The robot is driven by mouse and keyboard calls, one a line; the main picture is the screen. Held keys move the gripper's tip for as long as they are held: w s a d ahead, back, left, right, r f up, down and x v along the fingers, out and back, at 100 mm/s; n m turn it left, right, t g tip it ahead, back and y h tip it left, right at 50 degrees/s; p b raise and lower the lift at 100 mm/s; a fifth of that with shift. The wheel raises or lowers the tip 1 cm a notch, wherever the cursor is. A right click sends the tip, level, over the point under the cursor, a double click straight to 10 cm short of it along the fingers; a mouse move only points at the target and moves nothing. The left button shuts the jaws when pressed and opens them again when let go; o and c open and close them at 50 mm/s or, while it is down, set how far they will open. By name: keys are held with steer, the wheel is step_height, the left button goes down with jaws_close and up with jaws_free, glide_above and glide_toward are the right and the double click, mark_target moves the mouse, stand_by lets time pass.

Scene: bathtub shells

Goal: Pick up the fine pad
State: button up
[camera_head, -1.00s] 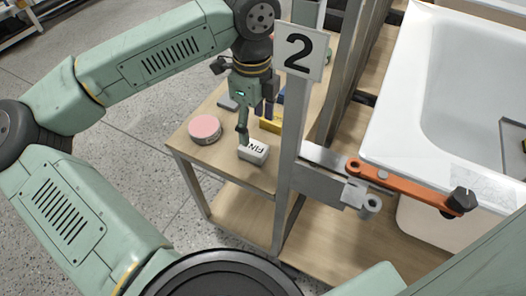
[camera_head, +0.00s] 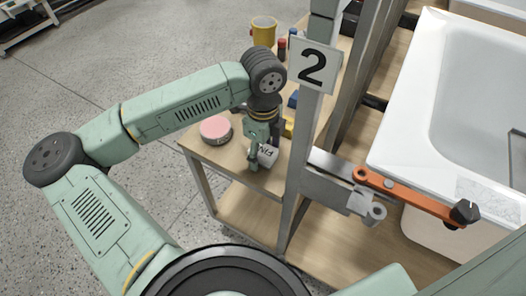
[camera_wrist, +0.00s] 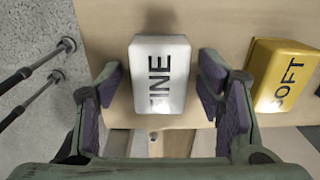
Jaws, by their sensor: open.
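The fine pad is a white block with dark "FINE" lettering. It lies on a wooden bench top and shows in the wrist view (camera_wrist: 160,72) between my two fingers, toward their far end. In the head view the fine pad (camera_head: 268,155) is partly hidden by my gripper (camera_head: 257,158). My gripper also shows in the wrist view (camera_wrist: 160,90), open, with purple finger pads on either side of the block. A gap shows between each finger and the block, and nothing is held.
A yellow "SOFT" pad (camera_wrist: 283,76) lies close to the right finger. A pink-topped round tin (camera_head: 215,129) sits left of my gripper. A metal post with sign 2 (camera_head: 313,66) stands close on the right. Beyond are an orange bar (camera_head: 420,195) and a white bathtub (camera_head: 400,130).

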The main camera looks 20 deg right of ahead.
mark_target(263, 150)
steer(key=shift+c, duration=0.4)
steer(key=c, duration=1.2)
steer(key=shift+o, duration=0.2)
step_height(263, 150, up, 10)
steer(key=shift+b, duration=0.75)
steer(key=o, duration=0.6)
steer(key=c, duration=0.5)
